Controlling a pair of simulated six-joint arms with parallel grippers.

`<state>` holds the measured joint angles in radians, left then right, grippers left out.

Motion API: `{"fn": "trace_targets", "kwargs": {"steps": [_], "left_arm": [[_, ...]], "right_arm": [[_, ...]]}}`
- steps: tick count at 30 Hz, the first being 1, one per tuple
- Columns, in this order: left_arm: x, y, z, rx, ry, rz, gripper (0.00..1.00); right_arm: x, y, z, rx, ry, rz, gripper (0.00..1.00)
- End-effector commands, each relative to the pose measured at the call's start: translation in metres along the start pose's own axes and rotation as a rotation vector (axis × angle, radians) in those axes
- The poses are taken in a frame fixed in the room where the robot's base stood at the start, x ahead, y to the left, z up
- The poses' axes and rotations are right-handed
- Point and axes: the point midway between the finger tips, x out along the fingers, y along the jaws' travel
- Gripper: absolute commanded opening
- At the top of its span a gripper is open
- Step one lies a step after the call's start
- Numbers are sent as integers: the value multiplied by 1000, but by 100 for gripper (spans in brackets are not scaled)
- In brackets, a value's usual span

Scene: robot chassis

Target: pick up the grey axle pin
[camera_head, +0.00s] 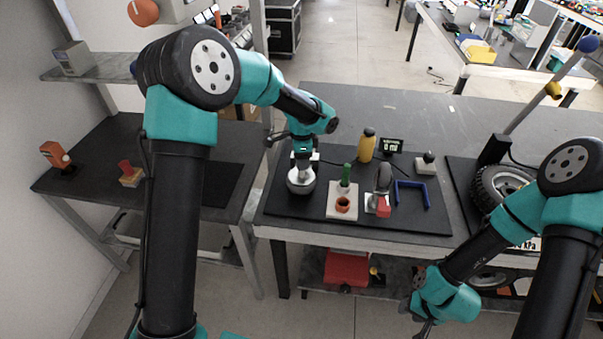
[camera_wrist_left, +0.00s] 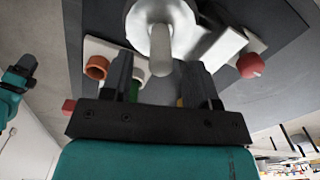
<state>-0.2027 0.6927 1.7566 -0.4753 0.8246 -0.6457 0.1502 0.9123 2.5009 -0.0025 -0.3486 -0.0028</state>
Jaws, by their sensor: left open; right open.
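A light grey round piece (camera_head: 300,183) sits at the left end of the black mat, directly under my left gripper (camera_head: 302,150). In the left wrist view it shows as a pale disc with a stubby pin (camera_wrist_left: 161,52) pointing toward the jaws; I take this as the grey axle pin. My left gripper (camera_wrist_left: 163,88) is open, its two dark fingers on either side of the pin's line and apart from it. Nothing is held. My right gripper (camera_head: 424,328) is open and low at the bottom, away from the mat, its tips partly hard to see.
On the mat (camera_head: 275,203) stand a white block (camera_head: 343,214) with an orange ring (camera_head: 343,204) and green peg (camera_head: 345,174), a red-and-white stand (camera_head: 383,207), a blue bracket (camera_head: 411,186) and a yellow bottle (camera_head: 366,146). A wheel (camera_head: 497,184) lies right.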

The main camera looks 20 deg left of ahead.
Motion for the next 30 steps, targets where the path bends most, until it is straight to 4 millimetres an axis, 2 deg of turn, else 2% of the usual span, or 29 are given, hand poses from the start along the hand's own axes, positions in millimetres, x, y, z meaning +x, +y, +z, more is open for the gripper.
{"fn": "trace_targets", "kwargs": {"steps": [6, 9, 24, 30], "left_arm": [[31, -1, 0, 0, -1, 2, 54], [40, -1, 0, 0, 1, 1, 54], [42, -1, -1, 0, 2, 0, 54], [42, -1, -1, 0, 2, 0, 37]], "right_arm": [[0, 0, 0, 0, 0, 0, 43], [0, 0, 0, 0, 0, 0, 43], [0, 0, 0, 0, 0, 0, 43], [0, 0, 0, 0, 0, 0, 43]]}}
